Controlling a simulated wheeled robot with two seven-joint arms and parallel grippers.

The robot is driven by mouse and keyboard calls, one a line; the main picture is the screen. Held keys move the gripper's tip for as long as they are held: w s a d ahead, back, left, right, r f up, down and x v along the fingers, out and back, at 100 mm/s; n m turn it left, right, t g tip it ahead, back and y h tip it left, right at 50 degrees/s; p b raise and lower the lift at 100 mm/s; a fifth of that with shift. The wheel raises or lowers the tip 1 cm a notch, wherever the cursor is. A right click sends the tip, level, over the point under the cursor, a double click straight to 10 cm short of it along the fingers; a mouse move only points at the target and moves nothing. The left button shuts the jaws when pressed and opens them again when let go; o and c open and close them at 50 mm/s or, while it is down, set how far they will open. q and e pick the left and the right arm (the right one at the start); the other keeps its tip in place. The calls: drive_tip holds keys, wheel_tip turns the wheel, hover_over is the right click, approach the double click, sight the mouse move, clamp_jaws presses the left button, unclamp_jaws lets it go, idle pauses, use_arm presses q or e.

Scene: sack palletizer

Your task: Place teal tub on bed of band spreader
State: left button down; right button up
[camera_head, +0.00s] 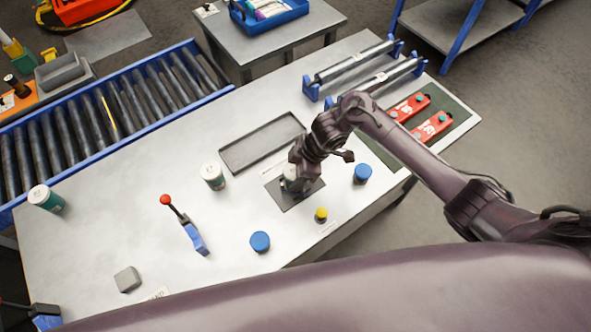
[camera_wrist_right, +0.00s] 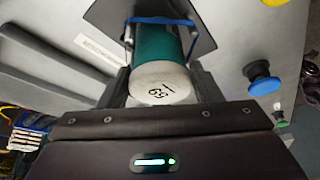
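My right gripper (camera_head: 294,186) points down over a dark square plate (camera_head: 299,203) on the table, which looks like the spreader bed. In the right wrist view the gripper (camera_wrist_right: 162,90) has its fingers against both sides of a teal tub (camera_wrist_right: 160,45) with a white, marked lid. A thin blue band (camera_wrist_right: 160,20) runs across the tub's far side, over the dark plate. In the head view the gripper mostly hides this tub, and I cannot tell whether its base touches the plate.
White-lidded tubs stand mid-table (camera_head: 212,176) and at the left (camera_head: 46,199). A grey tray (camera_head: 262,143) lies behind the plate. Blue knobs (camera_head: 362,174) (camera_head: 260,242), a yellow knob (camera_head: 321,215) and a red-tipped lever (camera_head: 185,225) stand nearby. A roller conveyor (camera_head: 110,115) borders the table.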

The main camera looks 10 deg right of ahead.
drive_tip(key=o, duration=0.3)
drive_tip(key=shift+r, duration=0.1)
drive_tip(key=w+p+v, duration=0.1)
drive_tip(key=p+v, duration=0.1)
drive_tip(key=v, duration=1)
drive_tip(key=shift+s, duration=0.45)
drive_tip(key=shift+s, duration=0.1)
